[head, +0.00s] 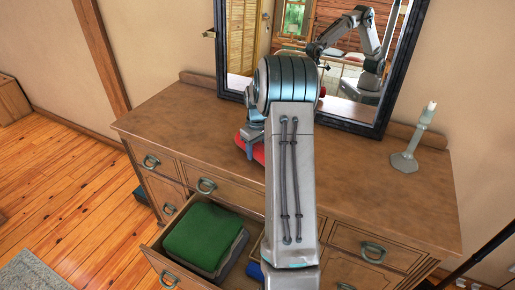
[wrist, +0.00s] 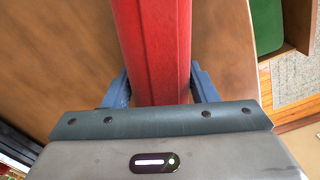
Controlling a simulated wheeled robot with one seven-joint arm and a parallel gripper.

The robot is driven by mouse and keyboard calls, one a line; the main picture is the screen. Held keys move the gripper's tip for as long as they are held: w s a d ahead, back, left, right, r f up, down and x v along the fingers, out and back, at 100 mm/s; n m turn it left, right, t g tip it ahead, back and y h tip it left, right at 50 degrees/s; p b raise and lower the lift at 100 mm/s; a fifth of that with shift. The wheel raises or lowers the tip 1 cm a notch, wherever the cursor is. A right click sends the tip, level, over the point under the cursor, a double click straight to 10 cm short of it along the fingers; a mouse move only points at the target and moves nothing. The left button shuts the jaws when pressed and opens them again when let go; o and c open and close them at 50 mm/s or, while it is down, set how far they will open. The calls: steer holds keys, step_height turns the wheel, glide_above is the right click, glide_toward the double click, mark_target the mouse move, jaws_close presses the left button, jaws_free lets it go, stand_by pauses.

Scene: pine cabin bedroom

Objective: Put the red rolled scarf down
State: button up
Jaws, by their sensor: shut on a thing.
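The red rolled scarf (wrist: 155,45) runs up the wrist view between the two blue fingers of my gripper (wrist: 160,90), which is shut on it. In the head view a small part of the red scarf (head: 259,153) shows left of my arm, over the top of the wooden dresser (head: 180,112). My gripper (head: 249,143) shows there too, mostly hidden by my arm. I cannot tell whether the scarf touches the dresser top.
An open drawer (head: 156,243) juts from the dresser front and holds a folded green cloth (head: 201,233) over grey cloth. A candlestick (head: 410,150) stands at the right, and a black-framed mirror (head: 388,62) at the back. The left dresser top is clear.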

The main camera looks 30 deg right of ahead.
steer(key=shift+f, duration=0.15)
steer(key=o, duration=1)
